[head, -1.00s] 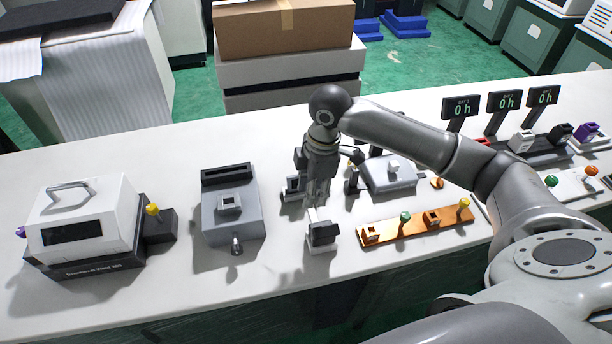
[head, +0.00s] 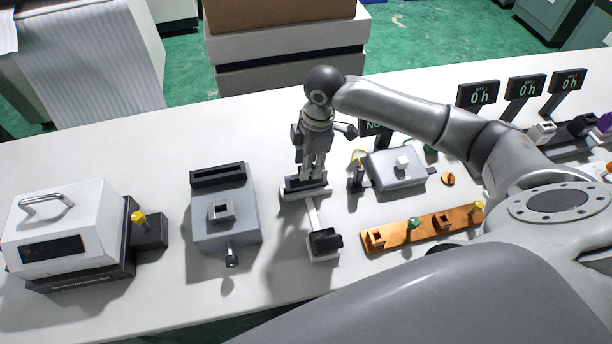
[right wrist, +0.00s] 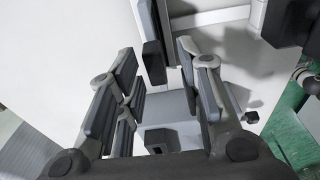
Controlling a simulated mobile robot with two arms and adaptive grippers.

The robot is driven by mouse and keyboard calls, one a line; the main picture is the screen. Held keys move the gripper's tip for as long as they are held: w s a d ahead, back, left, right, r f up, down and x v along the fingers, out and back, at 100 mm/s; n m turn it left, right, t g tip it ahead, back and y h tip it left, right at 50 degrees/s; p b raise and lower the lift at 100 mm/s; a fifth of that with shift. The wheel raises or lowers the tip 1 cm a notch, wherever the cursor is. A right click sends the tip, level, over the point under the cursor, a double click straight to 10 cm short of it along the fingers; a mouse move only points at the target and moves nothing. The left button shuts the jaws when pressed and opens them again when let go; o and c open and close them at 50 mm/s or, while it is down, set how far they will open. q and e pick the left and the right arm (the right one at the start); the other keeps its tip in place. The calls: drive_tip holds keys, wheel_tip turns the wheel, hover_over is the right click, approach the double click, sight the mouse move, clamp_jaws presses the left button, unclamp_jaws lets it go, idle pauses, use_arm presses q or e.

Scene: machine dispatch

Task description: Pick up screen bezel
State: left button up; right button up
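A small square grey frame with a dark opening, which looks like the screen bezel (head: 221,210), sits on top of a grey machine (head: 239,232). It also shows low in the right wrist view (right wrist: 160,140). I cannot be sure that it is the named part. My right gripper (head: 313,178) points down to the right of that machine, above a stand with a dark upright plate (head: 293,184). In the right wrist view my right gripper (right wrist: 157,75) has its fingers spread, with no part visibly held. My left gripper is not in view.
The stand has a pale rail ending in a black block (head: 324,242). A white case with a handle (head: 68,228) stands at the left. An orange rack (head: 410,232) and a grey box (head: 397,170) stand at the right.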

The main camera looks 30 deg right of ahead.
drive_tip(key=shift+f, duration=0.7)
drive_tip(key=f, duration=0.1)
drive_tip(key=f+p, duration=0.1)
drive_tip(key=f, duration=0.2)
drive_tip(key=shift+w+a+f+p, duration=0.25)
drive_tip(key=shift+w+a+p, duration=0.05)
drive_tip(key=shift+a+p, duration=0.1)
drive_tip(key=shift+f, duration=0.25)
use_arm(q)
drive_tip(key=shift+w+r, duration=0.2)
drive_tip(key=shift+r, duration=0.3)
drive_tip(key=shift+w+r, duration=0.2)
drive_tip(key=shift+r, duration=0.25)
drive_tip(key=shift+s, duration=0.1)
use_arm(e)
drive_tip(key=shift+c, duration=0.4)
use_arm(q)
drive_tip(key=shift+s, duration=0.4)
use_arm(e)
clamp_jaws()
